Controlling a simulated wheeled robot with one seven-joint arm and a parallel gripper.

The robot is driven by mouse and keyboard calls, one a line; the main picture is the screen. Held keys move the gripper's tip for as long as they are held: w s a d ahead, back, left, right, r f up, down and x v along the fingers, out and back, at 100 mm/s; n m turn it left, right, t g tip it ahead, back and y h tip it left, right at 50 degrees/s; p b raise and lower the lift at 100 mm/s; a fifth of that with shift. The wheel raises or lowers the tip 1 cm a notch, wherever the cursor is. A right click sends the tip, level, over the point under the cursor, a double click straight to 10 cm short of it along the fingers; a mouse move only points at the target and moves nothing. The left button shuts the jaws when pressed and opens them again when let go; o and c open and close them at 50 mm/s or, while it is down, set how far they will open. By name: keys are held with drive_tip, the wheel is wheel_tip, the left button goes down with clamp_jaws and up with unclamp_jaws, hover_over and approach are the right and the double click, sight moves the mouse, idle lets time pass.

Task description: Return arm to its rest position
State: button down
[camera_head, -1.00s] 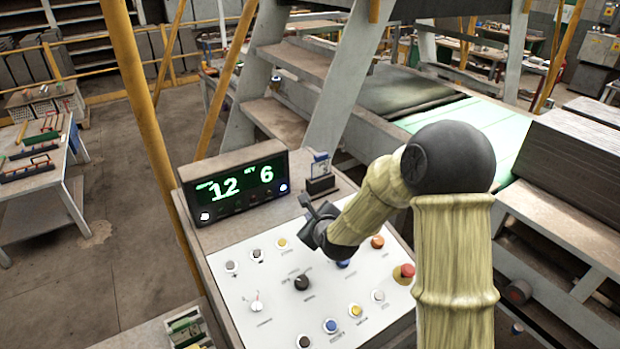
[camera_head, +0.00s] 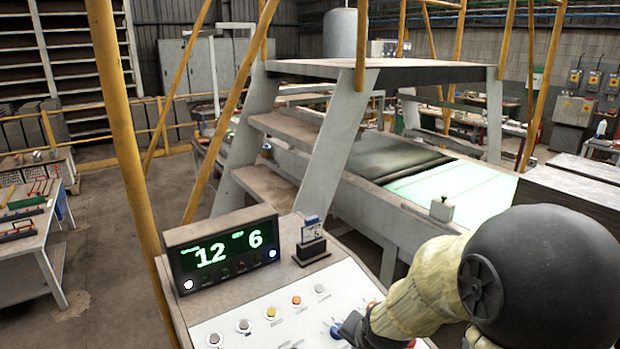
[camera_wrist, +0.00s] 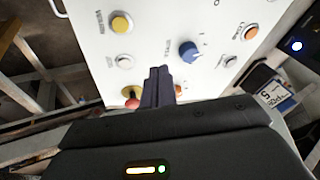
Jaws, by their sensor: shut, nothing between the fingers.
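My gripper (camera_head: 347,328) is at the lower edge of the head view, above the white control panel (camera_head: 345,278). My arm comes in from the lower right and covers part of the panel. In the wrist view my gripper (camera_wrist: 158,72) is shut with nothing held, its fingers together over the panel (camera_wrist: 150,30). A blue knob (camera_wrist: 188,50) lies beside the fingertips. A red button (camera_wrist: 131,101) is partly hidden beside the fingers. Whether the fingers touch the panel cannot be told.
A display (camera_head: 222,250) reading 12 and 6 stands at the panel's back, with a small card holder (camera_head: 311,243) beside it. A yellow post (camera_head: 125,150) rises at the left. A stepped platform (camera_head: 280,130) and green-topped conveyor (camera_head: 450,185) are behind.

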drive_tip(key=s+d+n+g+b, duration=0.1)
drive_tip(key=s+d+n, duration=0.1)
drive_tip(key=s+n, duration=0.2)
drive_tip(key=s+d+f+n+g+h, duration=0.1)
drive_tip(key=s+d+n+g, duration=0.1)
drive_tip(key=s, duration=0.4)
drive_tip(key=shift+s+d+f+n+b, duration=0.15)
drive_tip(key=shift+s+d+n+b, duration=0.3)
drive_tip(key=shift+n, duration=0.45)
drive_tip(key=shift+w+d, duration=0.1)
drive_tip(key=shift+d, duration=0.1)
